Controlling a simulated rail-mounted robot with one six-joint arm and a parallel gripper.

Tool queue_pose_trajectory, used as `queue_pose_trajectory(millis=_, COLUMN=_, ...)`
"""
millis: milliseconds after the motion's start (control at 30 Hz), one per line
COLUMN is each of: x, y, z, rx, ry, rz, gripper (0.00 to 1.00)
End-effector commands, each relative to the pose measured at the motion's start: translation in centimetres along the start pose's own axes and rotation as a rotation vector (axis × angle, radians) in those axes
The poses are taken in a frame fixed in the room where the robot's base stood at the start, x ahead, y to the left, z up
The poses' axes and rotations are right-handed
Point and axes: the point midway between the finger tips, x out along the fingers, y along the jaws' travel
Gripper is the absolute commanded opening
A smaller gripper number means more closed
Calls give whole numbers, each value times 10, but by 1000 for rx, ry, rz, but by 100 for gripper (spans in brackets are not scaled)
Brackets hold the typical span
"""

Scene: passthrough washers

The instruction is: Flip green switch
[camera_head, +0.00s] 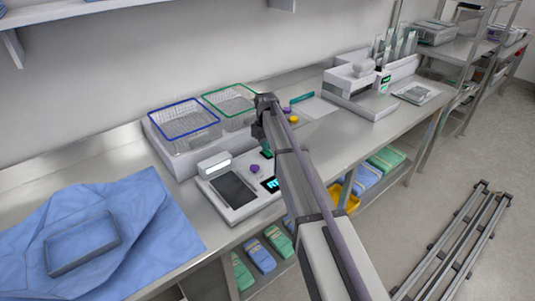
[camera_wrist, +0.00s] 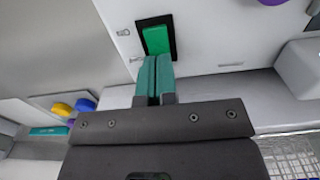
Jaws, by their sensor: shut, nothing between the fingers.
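The green switch (camera_wrist: 157,39) is a green rocker in a black frame on a white panel, at the top middle of the wrist view. In the head view a bit of green (camera_head: 266,153) shows on the white device (camera_head: 238,205), partly hidden by my arm. My gripper (camera_wrist: 154,62) is shut and empty, with its teal fingertips just below the switch in the wrist view. I cannot tell whether the fingertips touch the switch. In the head view my fingertips are hidden behind the arm.
The device also bears a purple knob (camera_head: 254,169), a dark plate and a lit display (camera_head: 271,184). A blue-rimmed basket (camera_head: 184,104) and a green-rimmed basket (camera_head: 204,98) stand behind it. A blue cloth (camera_head: 160,215) with a tray lies at left.

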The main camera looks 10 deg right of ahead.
Motion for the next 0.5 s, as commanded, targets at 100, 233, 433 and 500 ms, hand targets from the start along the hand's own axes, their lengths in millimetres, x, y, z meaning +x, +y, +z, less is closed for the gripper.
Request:
queue_pose_trajectory(millis=100, x=3, y=0, z=0, rx=0, ry=0, rz=0, gripper=0)
queue_pose_trajectory(millis=233, x=5, y=0, z=0, rx=0, ry=0, rz=0, gripper=0)
queue_pose_trajectory(millis=433, x=8, y=0, z=0, rx=0, ry=0, rz=0, gripper=0)
queue_pose_trajectory(millis=500, x=9, y=0, z=0, rx=0, ry=0, rz=0, gripper=0)
